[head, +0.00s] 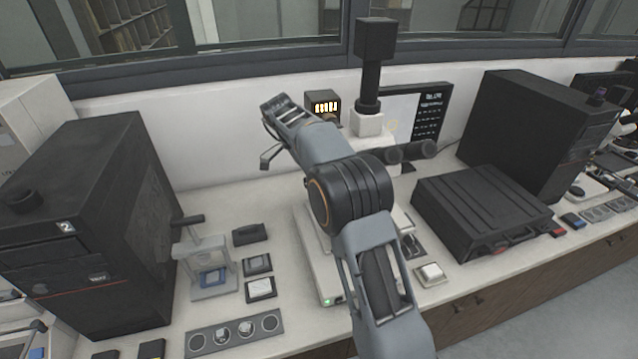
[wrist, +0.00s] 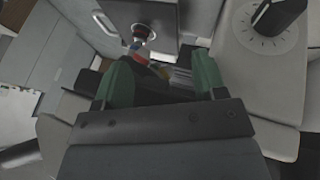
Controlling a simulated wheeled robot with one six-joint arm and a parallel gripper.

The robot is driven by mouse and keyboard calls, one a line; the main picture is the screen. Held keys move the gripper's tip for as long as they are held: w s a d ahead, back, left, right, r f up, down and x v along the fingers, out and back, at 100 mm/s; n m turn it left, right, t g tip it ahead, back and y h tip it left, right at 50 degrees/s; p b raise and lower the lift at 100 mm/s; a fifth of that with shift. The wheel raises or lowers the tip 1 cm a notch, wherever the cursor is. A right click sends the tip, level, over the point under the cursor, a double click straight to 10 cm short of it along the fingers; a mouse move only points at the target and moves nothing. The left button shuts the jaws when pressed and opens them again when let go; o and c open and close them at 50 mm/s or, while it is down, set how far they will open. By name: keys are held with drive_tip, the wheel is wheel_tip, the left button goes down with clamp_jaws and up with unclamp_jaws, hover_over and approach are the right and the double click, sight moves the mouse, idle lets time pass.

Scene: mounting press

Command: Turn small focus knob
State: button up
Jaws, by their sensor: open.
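The microscope stands at the middle of the bench, with a black camera tube on top (head: 370,85), a white head (head: 366,123) and dark eyepieces (head: 412,151). My arm covers much of its body, and I cannot pick out the small focus knob in the head view. In the wrist view, my gripper (wrist: 163,78) is open, its green fingertips apart with nothing clearly held between them. A coloured objective (wrist: 140,34) shows beyond the fingers. A black knob on a pale marked dial (wrist: 278,18) lies to their upper right; I cannot tell whether it is the focus knob.
A large black machine (head: 85,220) stands at left, another (head: 535,130) at right. A low ribbed black case (head: 480,205) sits right of the microscope. A small press-like stand (head: 205,265) and a grey strip with round slots (head: 235,333) are at front left.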

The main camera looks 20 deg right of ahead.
drive_tip(key=shift+s+r+b, duration=0.2)
drive_tip(key=shift+s+r, duration=0.15)
drive_tip(key=shift+s, duration=0.45)
drive_tip(key=shift+s+r+b, duration=0.15)
drive_tip(key=shift+s+r, duration=0.2)
drive_tip(key=shift+s, duration=0.4)
drive_tip(key=shift+s+r+b, duration=0.2)
drive_tip(key=shift+s+r, duration=0.15)
drive_tip(key=shift+s, duration=0.45)
drive_tip(key=shift+a, duration=0.1)
